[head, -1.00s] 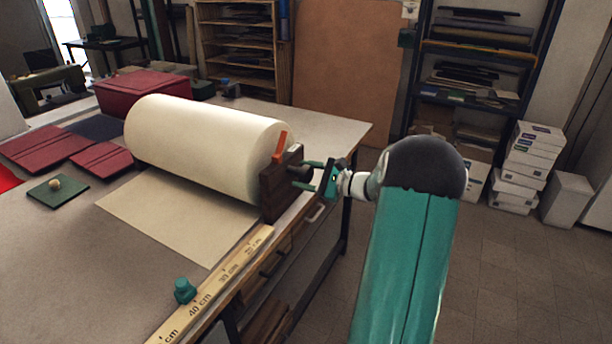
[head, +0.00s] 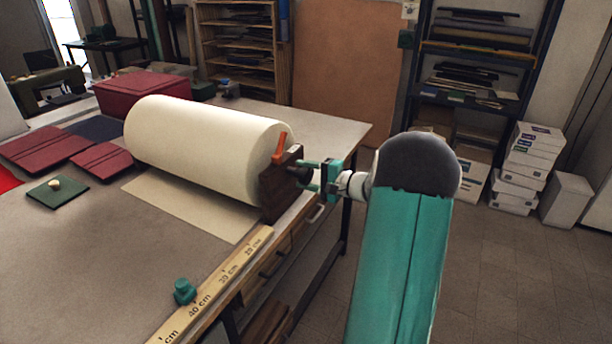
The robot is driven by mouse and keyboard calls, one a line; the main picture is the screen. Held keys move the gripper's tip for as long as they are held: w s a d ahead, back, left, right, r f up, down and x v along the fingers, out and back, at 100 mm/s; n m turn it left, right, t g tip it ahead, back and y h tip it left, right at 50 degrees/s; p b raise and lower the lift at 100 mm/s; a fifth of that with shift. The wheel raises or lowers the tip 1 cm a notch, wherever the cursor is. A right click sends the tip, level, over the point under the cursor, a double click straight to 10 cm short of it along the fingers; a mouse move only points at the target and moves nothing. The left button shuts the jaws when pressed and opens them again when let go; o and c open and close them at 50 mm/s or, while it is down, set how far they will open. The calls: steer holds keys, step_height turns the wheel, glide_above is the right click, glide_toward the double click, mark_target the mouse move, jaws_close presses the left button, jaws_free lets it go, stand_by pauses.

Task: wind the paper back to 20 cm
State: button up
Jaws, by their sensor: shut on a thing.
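A large cream paper roll (head: 205,145) lies on its stand on the table. Its loose sheet (head: 190,210) lies flat in front, with the front edge level with about the 20 cm label of the wooden ruler (head: 220,283). A dark end bracket (head: 277,190) holds the roll's right end, with an orange lever (head: 280,147) on top. My gripper (head: 304,175), with green fingers, is shut on the dark knob at the roll's right end. The fingers partly hide the knob.
A teal block (head: 184,291) sits on the ruler near 40 cm. A green board with a small knob (head: 56,187) and red covers (head: 45,147) lie at left. A red box (head: 140,90) stands behind the roll.

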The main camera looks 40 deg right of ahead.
steer(key=shift+s+a+f, duration=0.1)
steer(key=shift+f, duration=0.1)
stand_by(0.4)
steer(key=o, duration=1.2)
steer(key=shift+c, duration=0.2)
steer(key=shift+o, duration=0.9)
steer(key=shift+r, duration=0.1)
steer(key=v, duration=1.3)
steer(key=shift+s, duration=0.35)
steer(key=shift+r+n, duration=0.1)
steer(key=shift+n, duration=0.2)
